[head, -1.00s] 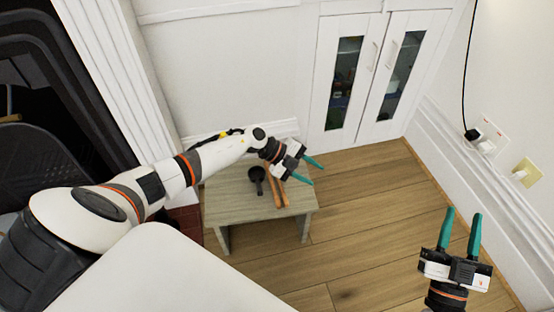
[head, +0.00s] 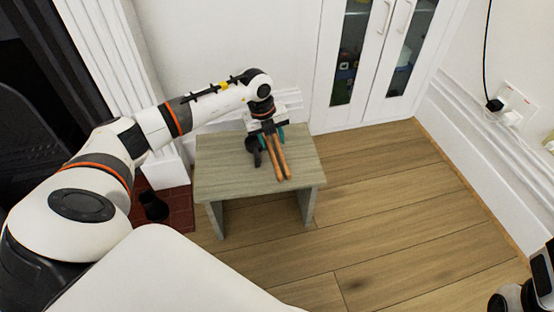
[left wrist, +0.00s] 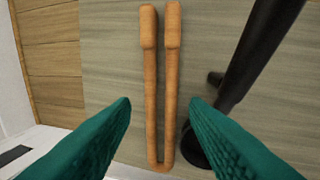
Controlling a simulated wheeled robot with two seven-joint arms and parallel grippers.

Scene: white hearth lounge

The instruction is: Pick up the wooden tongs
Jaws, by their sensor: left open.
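The wooden tongs (head: 280,158), two light-brown arms joined at one end, lie on a small grey-green wooden stool (head: 225,170). My left gripper (head: 268,133) points down over the joined end of the tongs, at the stool's far side. It is open, with teal fingers. In the left wrist view the tongs (left wrist: 150,90) run lengthwise between the two spread fingertips (left wrist: 160,104), with a gap on each side. The thicker free ends are at the top of that view. My right gripper is out of view; only part of my right arm shows at the lower right.
A black long-handled object (head: 252,146) lies on the stool close beside the tongs; its dark handle (left wrist: 255,50) shows in the left wrist view. A white cabinet (head: 375,65) stands behind at the right. A dark item (head: 153,206) sits on red tiles at left. Open wooden floor (head: 390,210) lies right.

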